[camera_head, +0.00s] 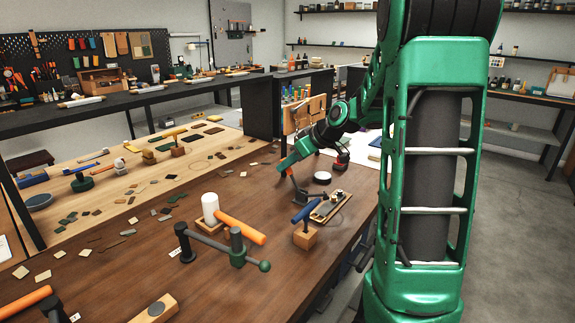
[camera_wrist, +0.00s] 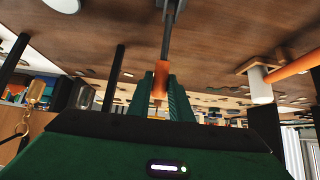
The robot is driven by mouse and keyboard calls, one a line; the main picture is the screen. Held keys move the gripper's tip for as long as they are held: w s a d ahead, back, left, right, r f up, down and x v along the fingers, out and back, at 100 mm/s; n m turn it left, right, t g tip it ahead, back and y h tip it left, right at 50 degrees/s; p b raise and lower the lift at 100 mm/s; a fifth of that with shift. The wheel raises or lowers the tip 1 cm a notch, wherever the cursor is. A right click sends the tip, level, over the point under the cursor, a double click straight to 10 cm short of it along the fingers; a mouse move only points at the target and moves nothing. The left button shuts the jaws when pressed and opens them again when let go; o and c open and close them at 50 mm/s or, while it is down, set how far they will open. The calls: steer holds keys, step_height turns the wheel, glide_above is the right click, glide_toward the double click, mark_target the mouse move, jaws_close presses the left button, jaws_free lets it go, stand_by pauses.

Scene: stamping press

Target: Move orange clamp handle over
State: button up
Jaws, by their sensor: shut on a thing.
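The orange clamp handle (camera_wrist: 162,75) sits between the green fingers of my gripper (camera_wrist: 160,92) in the wrist view, and the gripper is shut on it. A dark metal lever (camera_wrist: 170,38) runs from the handle away from the gripper. In the head view my gripper (camera_head: 287,164) is low over the brown bench, with a small bit of orange at its tip. The grey clamp lever (camera_head: 294,187) stands just below it, beside a small wooden board (camera_head: 329,207) with metal parts. The fingers hide part of the handle.
A black-and-white disc (camera_head: 322,178) lies close to my gripper. Leather scraps lie at left.

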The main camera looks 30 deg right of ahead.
steer(key=shift+w, duration=0.1)
steer(key=shift+x, duration=1.3)
steer(key=shift+f, duration=0.1)
steer(key=shift+x, duration=1.25)
steer(key=shift+f, duration=0.25)
